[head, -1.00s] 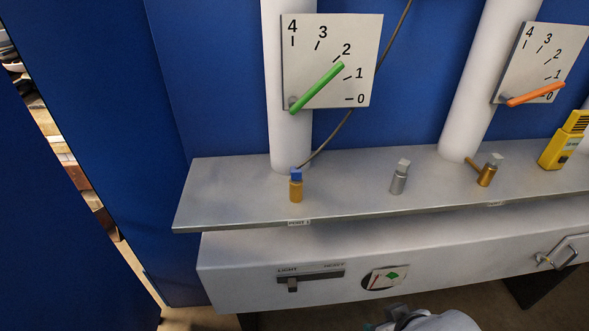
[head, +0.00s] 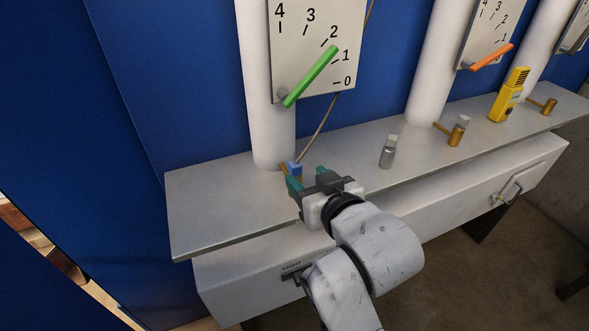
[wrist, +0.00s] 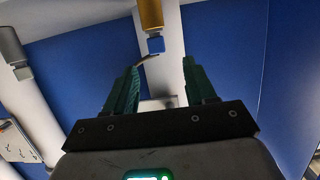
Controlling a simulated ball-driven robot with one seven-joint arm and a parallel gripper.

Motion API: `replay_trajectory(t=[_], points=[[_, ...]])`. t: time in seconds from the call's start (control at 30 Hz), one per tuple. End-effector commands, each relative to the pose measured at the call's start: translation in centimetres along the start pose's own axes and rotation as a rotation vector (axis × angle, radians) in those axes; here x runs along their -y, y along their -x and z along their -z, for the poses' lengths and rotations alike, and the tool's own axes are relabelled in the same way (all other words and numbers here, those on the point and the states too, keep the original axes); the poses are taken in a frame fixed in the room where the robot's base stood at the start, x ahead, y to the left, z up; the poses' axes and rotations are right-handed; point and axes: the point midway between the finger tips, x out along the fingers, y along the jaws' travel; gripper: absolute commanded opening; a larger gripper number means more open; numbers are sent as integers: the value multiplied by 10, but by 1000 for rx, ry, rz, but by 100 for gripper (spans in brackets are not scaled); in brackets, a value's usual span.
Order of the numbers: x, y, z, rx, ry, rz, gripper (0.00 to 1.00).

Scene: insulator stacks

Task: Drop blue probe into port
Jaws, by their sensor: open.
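The blue probe (head: 295,168) is a small blue block at the top of a brass cylinder, the port (wrist: 150,14), near the left end of the shelf. In the wrist view the blue probe (wrist: 156,45) meets the end of the brass cylinder, beyond my fingertips and roughly between them. My gripper (head: 306,176) has its teal fingers apart and empty, close to the probe on its near side. The fingers partly hide the brass cylinder in the head view. I cannot tell how deeply the probe sits. The open fingers also show in the wrist view (wrist: 160,66).
A grey shelf (head: 215,195) carries a silver post (head: 388,152), another brass fitting (head: 457,131) and a yellow meter (head: 508,95). White columns rise behind with dial plates, one with a green pointer (head: 311,77). A thin cable (head: 322,125) runs down near the probe.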

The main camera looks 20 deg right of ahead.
Motion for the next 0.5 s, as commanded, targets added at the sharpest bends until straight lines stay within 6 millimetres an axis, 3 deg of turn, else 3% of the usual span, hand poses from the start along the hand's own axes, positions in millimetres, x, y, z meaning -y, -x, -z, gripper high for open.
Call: replay_trajectory(t=[0.1, 0.37, 0.5], points=[[-1, -18, 1, 1, 0, -1, 55], [-2, -37, 1, 1, 0, -2, 55], [-4, -56, 2, 3, -1, -2, 55]])
